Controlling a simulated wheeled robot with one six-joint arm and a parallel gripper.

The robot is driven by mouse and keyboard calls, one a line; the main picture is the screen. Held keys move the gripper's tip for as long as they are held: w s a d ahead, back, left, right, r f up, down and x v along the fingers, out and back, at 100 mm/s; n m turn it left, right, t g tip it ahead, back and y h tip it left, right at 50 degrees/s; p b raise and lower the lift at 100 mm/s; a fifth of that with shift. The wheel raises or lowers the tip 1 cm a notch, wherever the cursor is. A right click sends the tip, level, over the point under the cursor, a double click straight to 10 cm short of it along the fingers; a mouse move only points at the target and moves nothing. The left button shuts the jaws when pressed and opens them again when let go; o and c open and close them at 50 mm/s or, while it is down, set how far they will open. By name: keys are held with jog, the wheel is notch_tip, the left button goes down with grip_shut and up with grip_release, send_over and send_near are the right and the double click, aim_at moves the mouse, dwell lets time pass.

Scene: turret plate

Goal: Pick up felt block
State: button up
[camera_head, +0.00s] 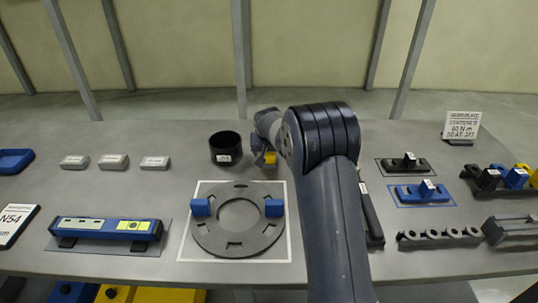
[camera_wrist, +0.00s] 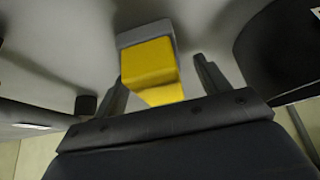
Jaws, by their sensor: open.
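A yellow block with a grey layer along one side, which looks like the felt block (camera_wrist: 150,62), lies on the table in the wrist view. In the head view only a small yellow part of it (camera_head: 270,158) shows beside my gripper, right of the black ring. My gripper (camera_wrist: 161,78) is open, with one dark finger on each side of the block in the wrist view. I see gaps between the fingers and the block. In the head view my arm and wrist hide most of my gripper (camera_head: 264,152).
A black cup-like ring (camera_head: 226,148) stands just left of my gripper. The round turret plate (camera_head: 238,242) with two blue blocks lies in front. Three grey labelled blocks (camera_head: 114,162) sit at the left. Blue and black parts (camera_head: 410,192) stand at the right.

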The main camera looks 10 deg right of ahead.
jog(key=shift+w+f, duration=0.1)
jog(key=shift+f, duration=0.1)
jog(key=shift+c, duration=0.3)
jog(key=c, duration=1)
